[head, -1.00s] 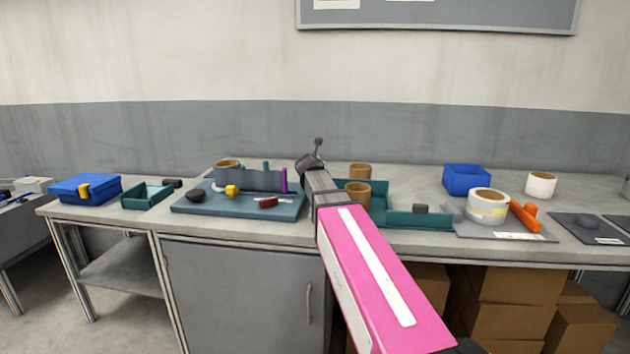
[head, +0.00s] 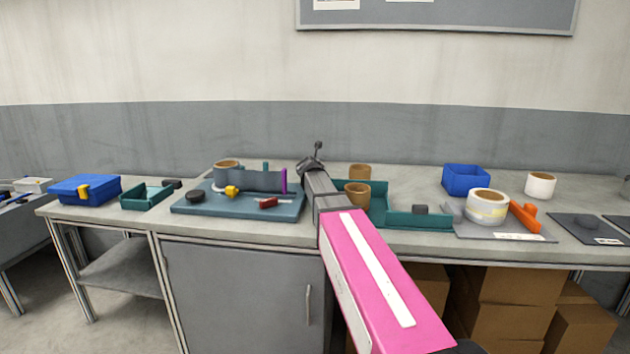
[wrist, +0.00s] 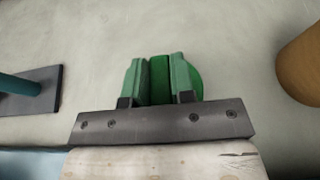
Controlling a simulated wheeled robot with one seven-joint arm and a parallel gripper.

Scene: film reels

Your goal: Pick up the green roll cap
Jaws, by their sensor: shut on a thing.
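The green roll cap (wrist: 195,82) shows in the wrist view as a bright green round piece with a darker green part between the fingers. My gripper (wrist: 160,78) has two pale green fingers, closed on the cap's darker part from both sides. The round edge shows beyond the right finger. The pale worktop lies behind it; I cannot tell whether the cap touches it. In the head view my own pink arm hides the fingers and the cap.
A brown cardboard roll (wrist: 303,68) stands right of my gripper in the wrist view, and a dark plate with a teal post (wrist: 22,87) lies left. In the head view a blue-grey tray (head: 240,212) is left of my arm and a teal tray (head: 418,219) is right.

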